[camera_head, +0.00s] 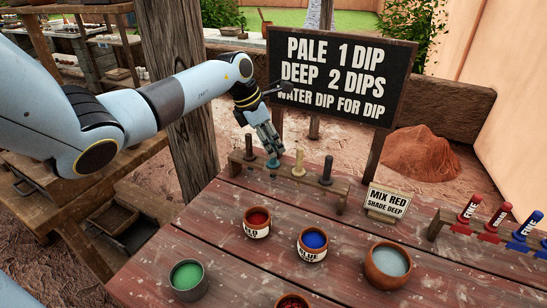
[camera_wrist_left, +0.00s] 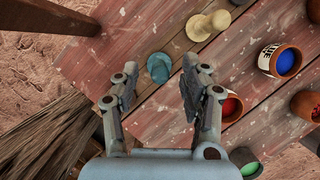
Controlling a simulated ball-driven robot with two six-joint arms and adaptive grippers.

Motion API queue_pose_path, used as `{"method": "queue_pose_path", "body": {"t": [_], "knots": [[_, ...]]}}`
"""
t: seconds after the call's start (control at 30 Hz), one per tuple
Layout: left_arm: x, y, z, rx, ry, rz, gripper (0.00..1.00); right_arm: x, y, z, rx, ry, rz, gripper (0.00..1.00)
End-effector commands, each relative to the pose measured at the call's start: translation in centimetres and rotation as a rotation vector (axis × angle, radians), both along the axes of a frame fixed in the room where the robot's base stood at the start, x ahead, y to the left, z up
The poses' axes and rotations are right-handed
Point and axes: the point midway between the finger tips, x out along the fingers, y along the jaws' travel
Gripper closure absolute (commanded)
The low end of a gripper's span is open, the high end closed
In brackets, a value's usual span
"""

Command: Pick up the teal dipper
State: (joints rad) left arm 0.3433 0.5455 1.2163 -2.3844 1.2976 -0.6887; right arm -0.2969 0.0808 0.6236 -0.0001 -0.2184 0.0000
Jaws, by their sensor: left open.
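The teal dipper (camera_head: 272,163) stands in a wooden rack (camera_head: 318,184) at the far side of the red plank table. My left gripper (camera_head: 269,141) is just above it in the head view, its fingers pointing down and hiding the dipper's upper part. In the left wrist view the teal dipper (camera_wrist_left: 158,68) shows as a round top between the spread tips of my left gripper (camera_wrist_left: 163,76). The jaws are open and empty. Whether a finger touches the dipper I cannot tell. My right gripper is not in view.
A cream dipper (camera_head: 298,164) stands close to the right of the teal one, with a dark dipper (camera_head: 327,170) beyond and another dark one (camera_head: 249,148) to the left. Red (camera_head: 257,229) and blue (camera_head: 313,251) pots stand nearer. A chalkboard sign (camera_head: 340,75) rises behind.

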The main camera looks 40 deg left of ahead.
Motion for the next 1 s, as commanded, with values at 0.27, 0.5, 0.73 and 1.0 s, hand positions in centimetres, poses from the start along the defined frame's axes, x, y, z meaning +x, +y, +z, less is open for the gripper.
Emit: {"method": "queue_pose_path", "body": {"t": [0.27,0.5,0.73,1.0], "knots": [[0.7,-0.3,-1.7,0.002,-0.002,0.0,0.55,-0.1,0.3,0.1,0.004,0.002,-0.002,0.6],[0.7,-0.3,-1.7,0.001,-0.001,-0.001,0.71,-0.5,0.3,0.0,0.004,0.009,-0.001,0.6],[0.7,-0.3,-1.7,0.001,-0.001,-0.001,1.0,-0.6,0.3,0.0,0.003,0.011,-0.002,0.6],[0.7,-0.3,-1.6,0.0,-0.002,-0.001,1.0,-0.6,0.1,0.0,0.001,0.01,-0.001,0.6]]}}
